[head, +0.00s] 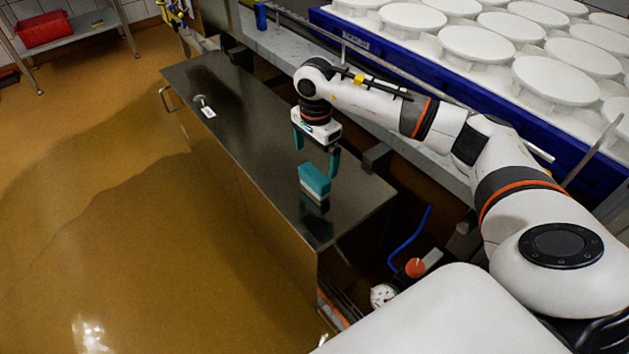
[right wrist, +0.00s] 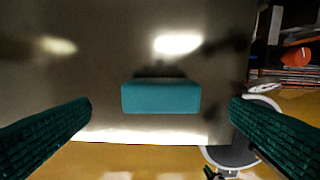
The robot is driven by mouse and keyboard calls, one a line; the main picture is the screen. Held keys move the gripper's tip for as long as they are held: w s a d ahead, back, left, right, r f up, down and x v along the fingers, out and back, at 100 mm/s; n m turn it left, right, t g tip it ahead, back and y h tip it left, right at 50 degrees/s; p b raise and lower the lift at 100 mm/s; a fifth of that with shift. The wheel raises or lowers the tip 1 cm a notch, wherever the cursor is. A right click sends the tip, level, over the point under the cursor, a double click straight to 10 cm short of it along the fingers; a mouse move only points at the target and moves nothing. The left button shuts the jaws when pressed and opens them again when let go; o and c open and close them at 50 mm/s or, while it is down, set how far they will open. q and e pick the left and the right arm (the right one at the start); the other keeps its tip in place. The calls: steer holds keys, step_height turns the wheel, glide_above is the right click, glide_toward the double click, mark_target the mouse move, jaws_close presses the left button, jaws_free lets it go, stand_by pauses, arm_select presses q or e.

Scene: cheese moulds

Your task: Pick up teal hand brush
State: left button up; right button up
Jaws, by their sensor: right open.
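The teal hand brush (head: 314,180) stands on the dark metal table top (head: 245,115) near its front end, teal block up and pale bristles down. My right gripper (head: 316,154) is open and empty, pointing down above the brush, and slightly beyond it in the head view. In the right wrist view the brush (right wrist: 160,97) shows centred between the two spread teal fingers (right wrist: 160,108), with clear gaps on both sides. No contact shows. My left gripper is not in view.
A small metal item with a white label (head: 207,110) lies farther back on the table. A blue-edged bench (head: 440,90) with several white moulds (head: 478,43) runs along the right. A red crate (head: 43,29) sits on a shelf at the back left. The table around the brush is clear.

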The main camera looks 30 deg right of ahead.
mark_target(314, 173)
steer(key=f, duration=0.6)
steer(key=shift+s+a+f, duration=0.1)
steer(key=shift+a+f, duration=0.15)
steer(key=shift+f, duration=0.05)
steer(key=c, duration=0.9)
